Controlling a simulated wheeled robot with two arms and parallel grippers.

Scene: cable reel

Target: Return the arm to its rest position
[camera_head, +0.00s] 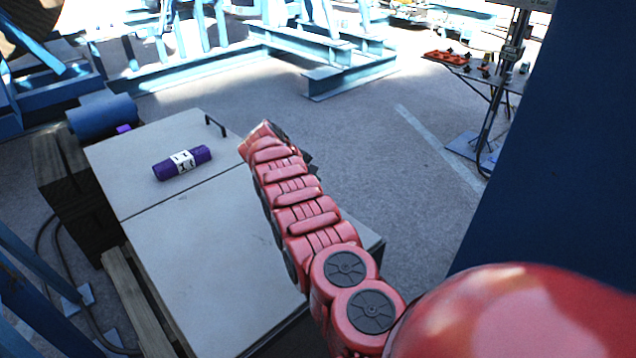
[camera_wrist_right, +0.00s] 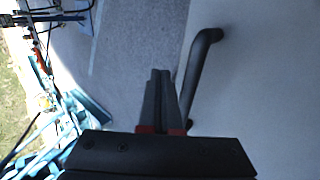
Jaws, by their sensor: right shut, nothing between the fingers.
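My right arm (camera_head: 300,205), red with dark joints, reaches from the lower right across the right side of a grey-topped box (camera_head: 215,262). Only a small dark part of my right gripper shows past the arm's far end in the head view. In the right wrist view my right gripper (camera_wrist_right: 160,76) is shut, with its fingers together and nothing between them. A bent black handle (camera_wrist_right: 206,50) stands just right of the fingers in that view; I cannot tell whether they touch. My left arm and gripper are not in view.
A purple roll with a white label (camera_head: 182,162) lies on the box top. A black handle (camera_head: 214,125) stands at its far edge. A blue panel (camera_head: 560,150) rises at the right. Blue steel frames (camera_head: 345,70) stand behind. The floor between is clear.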

